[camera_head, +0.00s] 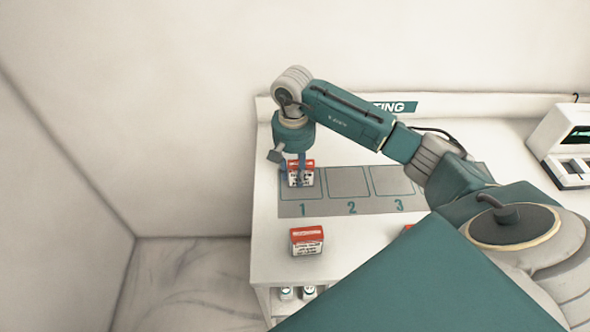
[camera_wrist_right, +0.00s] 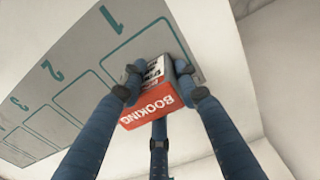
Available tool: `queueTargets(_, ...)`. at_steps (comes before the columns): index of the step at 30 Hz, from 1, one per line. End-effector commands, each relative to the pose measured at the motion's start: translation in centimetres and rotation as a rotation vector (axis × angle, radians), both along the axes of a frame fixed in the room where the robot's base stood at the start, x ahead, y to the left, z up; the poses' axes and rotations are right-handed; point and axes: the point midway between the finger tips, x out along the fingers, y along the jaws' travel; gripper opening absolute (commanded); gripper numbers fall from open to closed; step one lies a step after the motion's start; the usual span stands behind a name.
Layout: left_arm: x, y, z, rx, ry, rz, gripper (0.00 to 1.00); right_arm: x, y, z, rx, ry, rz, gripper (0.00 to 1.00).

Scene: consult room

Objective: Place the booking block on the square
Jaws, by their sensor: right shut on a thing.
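The booking block (camera_head: 301,171) is a small box with a red top and a white printed front. My right gripper (camera_head: 300,166) is shut on it, over or on the square marked 1 (camera_head: 284,188) of the grey mat (camera_head: 325,207). In the right wrist view the red face of the block (camera_wrist_right: 150,108) reads BOOKING. The blue fingers of my right gripper (camera_wrist_right: 162,90) close around the block from several sides. I cannot tell whether the block touches the mat. My left gripper is not in view.
Another red and white block (camera_head: 307,242) stands on the white table (camera_head: 275,255) in front of the mat. A red corner of another thing (camera_head: 408,228) shows beside my arm. Squares 2 (camera_head: 348,182) and 3 (camera_head: 391,181) look empty. A white device (camera_head: 566,145) stands at the right.

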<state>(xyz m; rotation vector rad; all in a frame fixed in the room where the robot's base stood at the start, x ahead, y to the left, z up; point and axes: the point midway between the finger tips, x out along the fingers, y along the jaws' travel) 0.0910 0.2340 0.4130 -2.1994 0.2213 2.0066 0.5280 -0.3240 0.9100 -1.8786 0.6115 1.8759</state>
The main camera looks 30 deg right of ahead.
Motion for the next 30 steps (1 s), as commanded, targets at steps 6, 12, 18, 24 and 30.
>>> queueTargets(6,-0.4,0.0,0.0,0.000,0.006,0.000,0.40,0.1,-0.1,-0.2,-0.002,-0.002,-0.001,0.03)
queueTargets(12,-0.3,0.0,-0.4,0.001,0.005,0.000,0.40,0.1,-0.1,-0.6,0.000,-0.002,-0.001,0.35)
queueTargets(18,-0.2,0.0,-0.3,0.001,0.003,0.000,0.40,0.0,0.0,-0.5,-0.001,-0.002,-0.001,0.50)
queueTargets(24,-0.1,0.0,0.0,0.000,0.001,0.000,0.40,0.0,0.0,-0.3,-0.001,-0.002,-0.001,0.50)
queueTargets(30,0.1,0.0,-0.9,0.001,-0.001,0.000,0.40,0.2,-0.1,1.9,-0.002,-0.008,-0.002,0.50)
